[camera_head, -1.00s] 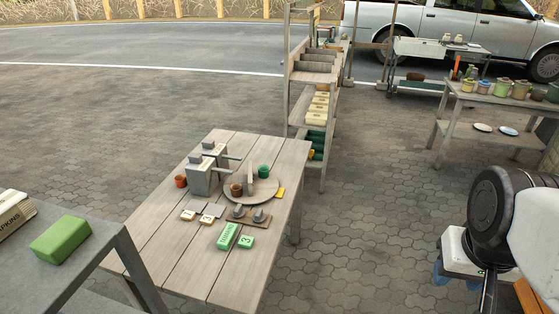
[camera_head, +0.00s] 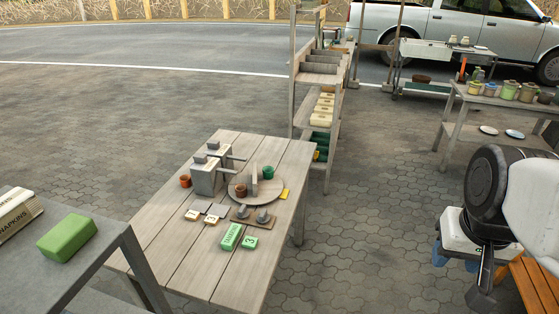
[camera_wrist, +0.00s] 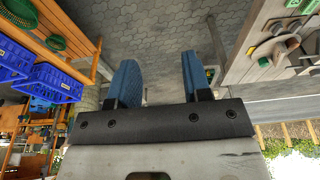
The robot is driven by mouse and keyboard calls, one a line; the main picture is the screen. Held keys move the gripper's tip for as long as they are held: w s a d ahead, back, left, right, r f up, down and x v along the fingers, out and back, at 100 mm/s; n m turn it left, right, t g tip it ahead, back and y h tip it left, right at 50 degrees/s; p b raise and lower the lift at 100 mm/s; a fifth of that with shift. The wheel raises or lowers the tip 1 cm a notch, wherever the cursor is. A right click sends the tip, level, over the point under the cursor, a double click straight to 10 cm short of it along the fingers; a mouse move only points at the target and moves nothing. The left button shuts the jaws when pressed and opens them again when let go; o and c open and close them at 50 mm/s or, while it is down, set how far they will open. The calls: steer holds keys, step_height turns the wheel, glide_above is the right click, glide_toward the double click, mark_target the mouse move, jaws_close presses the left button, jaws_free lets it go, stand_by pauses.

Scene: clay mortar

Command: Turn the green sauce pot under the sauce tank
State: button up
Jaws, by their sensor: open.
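The green sauce pot (camera_head: 268,172) stands on the right part of a round wooden turntable (camera_head: 264,197) on the wooden table. A brown pot (camera_head: 241,190) stands on the turntable's left part, with an upright grey-beige divider (camera_head: 254,180) between them. The sauce tank is likely one of two grey box-shaped units (camera_head: 206,176) with side handles behind and left of the turntable. My gripper (camera_wrist: 160,75) shows in the wrist view, blue fingers apart and empty over paving, away from the table. The tabletop with the turntable shows sideways at upper right there.
A brown pot (camera_head: 185,181) stands left of the tanks. Green blocks (camera_head: 231,236), small cards and two grey knobs lie in front. A grey counter (camera_head: 100,235) with a green block is at left. Blue crates (camera_wrist: 55,82) and orange shelving show in the wrist view. Paving right of the table is open.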

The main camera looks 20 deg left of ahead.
steer(key=w+a+r, duration=0.1)
steer(key=w+a, duration=0.2)
steer(key=w, duration=0.3)
steer(key=w+a+r+n, duration=0.1)
steer(key=w+a, duration=0.1)
steer(key=w, duration=0.4)
steer(key=w+a+r, duration=0.1)
steer(key=w+a, duration=0.2)
steer(key=w, duration=0.2)
steer(key=n+g, duration=0.3)
glide_above(255, 172)
steer(key=f, duration=2.7)
steer(key=shift+s+d+f, duration=0.1)
steer(key=shift+s+d, duration=0.05)
steer(key=shift+d, duration=0.2)
steer(key=shift+a+f, duration=0.4)
steer(key=shift+f, duration=3.9)
